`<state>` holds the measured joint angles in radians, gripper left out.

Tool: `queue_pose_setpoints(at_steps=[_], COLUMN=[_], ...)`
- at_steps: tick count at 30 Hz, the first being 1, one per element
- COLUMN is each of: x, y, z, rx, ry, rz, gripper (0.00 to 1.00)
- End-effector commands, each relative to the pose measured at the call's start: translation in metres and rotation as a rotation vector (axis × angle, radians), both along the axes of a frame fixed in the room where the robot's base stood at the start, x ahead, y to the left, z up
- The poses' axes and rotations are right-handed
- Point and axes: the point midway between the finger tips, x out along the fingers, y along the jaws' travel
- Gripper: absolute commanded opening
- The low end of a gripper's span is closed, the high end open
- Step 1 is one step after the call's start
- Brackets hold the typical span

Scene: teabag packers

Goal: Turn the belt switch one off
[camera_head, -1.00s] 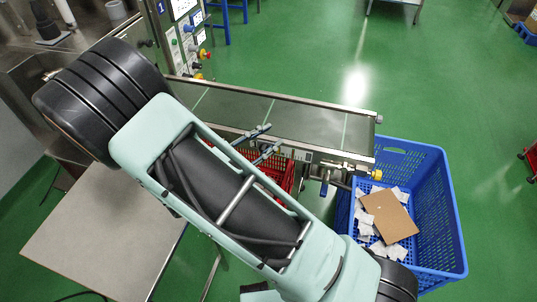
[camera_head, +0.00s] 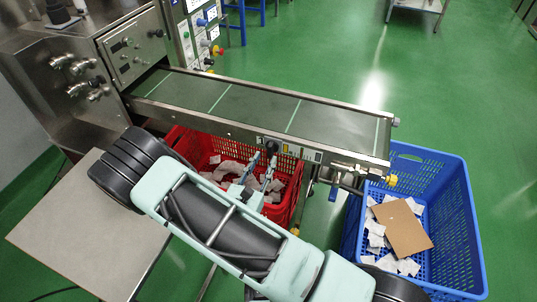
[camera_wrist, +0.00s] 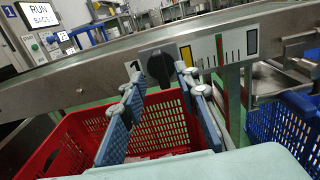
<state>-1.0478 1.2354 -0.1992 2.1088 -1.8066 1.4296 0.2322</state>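The belt switch is a black rotary knob (camera_wrist: 160,66) on the metal side rail of the conveyor, with a "1" printed to its left in the wrist view. In the head view the knob (camera_head: 271,146) shows small on the rail's near face. My gripper (camera_wrist: 161,84) is open and empty, with its two blue-grey fingers pointing at the rail. The fingertips appear on either side of the knob's lower part; whether they touch it I cannot tell. In the head view my gripper (camera_head: 264,165) is just in front of the rail, over the red crate.
The conveyor belt (camera_head: 250,105) runs across above a red crate (camera_head: 292,190) holding white teabags. A blue crate (camera_head: 455,215) with teabags and cardboard stands at the belt's right end. A grey table (camera_head: 85,235) is at the left. A screen (camera_wrist: 38,14) reads "RUN".

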Motion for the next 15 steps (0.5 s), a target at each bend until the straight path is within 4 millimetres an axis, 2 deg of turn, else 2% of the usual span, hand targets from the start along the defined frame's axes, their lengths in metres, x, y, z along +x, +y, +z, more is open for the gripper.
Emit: queue_pose_setpoints(at_steps=[6,15], x=[0.030,0.039], y=[-0.013,-0.016], z=[-0.001,0.000], rx=[0.001,0.000], ry=[-0.001,0.000], rz=[-0.003,0.000], gripper=[0.29,0.29])
